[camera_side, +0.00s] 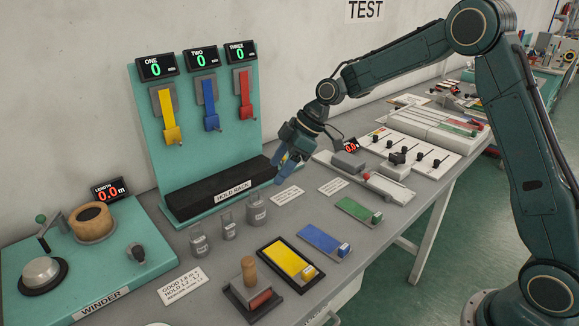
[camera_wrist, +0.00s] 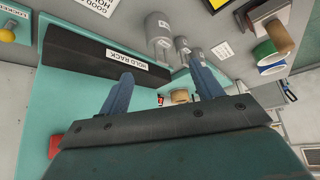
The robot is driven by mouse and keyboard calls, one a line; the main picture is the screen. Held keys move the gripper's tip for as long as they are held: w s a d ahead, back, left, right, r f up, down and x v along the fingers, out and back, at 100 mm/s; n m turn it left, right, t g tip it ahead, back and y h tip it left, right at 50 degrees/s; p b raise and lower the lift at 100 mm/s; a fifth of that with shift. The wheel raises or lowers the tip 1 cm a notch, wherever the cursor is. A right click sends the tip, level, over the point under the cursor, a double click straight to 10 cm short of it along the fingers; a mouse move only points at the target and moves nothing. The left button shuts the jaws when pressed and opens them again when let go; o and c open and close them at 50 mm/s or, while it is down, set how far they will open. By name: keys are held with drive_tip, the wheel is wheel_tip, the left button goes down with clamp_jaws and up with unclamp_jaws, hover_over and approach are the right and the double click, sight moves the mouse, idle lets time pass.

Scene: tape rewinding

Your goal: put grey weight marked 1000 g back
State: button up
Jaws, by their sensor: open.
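Three grey cylindrical weights with hooks stand upright in a row on the table, in front of the black block: a left one (camera_side: 199,243), a middle one (camera_side: 228,229) and a right one (camera_side: 256,211). The right one looks largest; their marks are too small to read, so I cannot confirm which is 1000 g. The nearest weight (camera_wrist: 157,26) shows top centre in the wrist view. My gripper (camera_side: 281,168) is above the table near the black block's right end, apart from the weights. Its fingers (camera_wrist: 163,88) are spread with nothing between them.
The black block (camera_side: 215,190) stands before a teal panel (camera_side: 227,138) with yellow, blue and red strips. The winder (camera_side: 110,255) is at left. Yellow (camera_side: 288,260), blue (camera_side: 318,238) and green (camera_side: 353,210) plates lie in front. A white slider rail (camera_side: 375,187) is right of my gripper.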

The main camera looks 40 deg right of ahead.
drive_tip(key=shift+r, duration=0.1)
drive_tip(key=s+d+r+m+t+h, duration=0.1)
drive_tip(key=s+r+m+h, duration=0.1)
drive_tip(key=s+r, duration=0.5)
drive_tip(key=s+d+r+m+h, duration=0.1)
drive_tip(key=s+r+m, duration=0.3)
drive_tip(key=s, duration=0.5)
drive_tip(key=s+d+m+h, duration=0.1)
drive_tip(key=s+m, duration=0.1)
drive_tip(key=s, duration=0.8)
drive_tip(key=s+d+m+t+h, duration=0.1)
drive_tip(key=s+d+m, duration=0.1)
drive_tip(key=s, duration=0.8)
drive_tip(key=shift+d+r+m, duration=0.3)
drive_tip(key=shift+m, duration=0.3)
